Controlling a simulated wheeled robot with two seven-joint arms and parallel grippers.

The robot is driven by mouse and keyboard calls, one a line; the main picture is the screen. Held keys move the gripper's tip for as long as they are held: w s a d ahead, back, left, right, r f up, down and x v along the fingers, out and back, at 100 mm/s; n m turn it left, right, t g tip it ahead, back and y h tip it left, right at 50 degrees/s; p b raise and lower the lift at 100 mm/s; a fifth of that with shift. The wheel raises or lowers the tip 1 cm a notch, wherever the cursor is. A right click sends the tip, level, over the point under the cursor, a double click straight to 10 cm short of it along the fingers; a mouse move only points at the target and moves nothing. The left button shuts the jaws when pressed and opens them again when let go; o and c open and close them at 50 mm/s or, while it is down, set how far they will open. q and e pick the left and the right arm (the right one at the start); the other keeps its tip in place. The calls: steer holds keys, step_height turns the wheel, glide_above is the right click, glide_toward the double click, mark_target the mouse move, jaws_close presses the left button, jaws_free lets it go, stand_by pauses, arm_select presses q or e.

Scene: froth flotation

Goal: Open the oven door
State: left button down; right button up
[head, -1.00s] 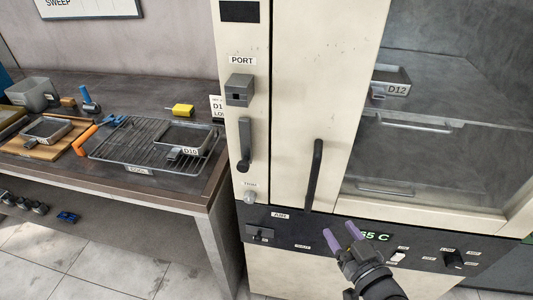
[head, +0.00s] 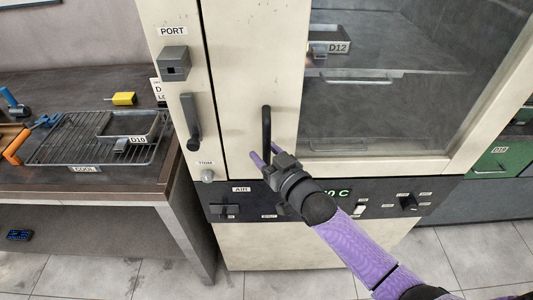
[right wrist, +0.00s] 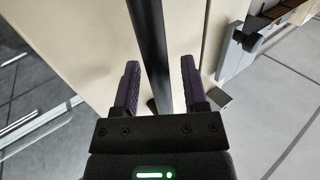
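The oven (head: 235,90) is a cream cabinet whose door has a large glass window (head: 400,90); the door looks shut. A black vertical bar handle (head: 267,125) is on the door's left part. My right gripper (head: 266,154) is at the lower end of this handle, its purple fingers apart. In the right wrist view, the handle (right wrist: 149,40) runs between the two open fingers (right wrist: 160,85), with gaps on both sides. Whether either finger touches it is unclear. A tray labelled D12 (head: 325,42) shows through the glass. My left gripper is not in view.
A narrow side panel left of the door carries a PORT box (head: 173,65) and a dark lever (head: 192,120). A control panel (head: 385,208) runs below the door. Left is a bench (head: 100,178) with a wire rack (head: 60,150) and tray D10 (head: 112,125). Tiled floor lies in front.

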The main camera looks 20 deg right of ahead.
jaws_close()
stand_by(0.7)
stand_by(0.5)
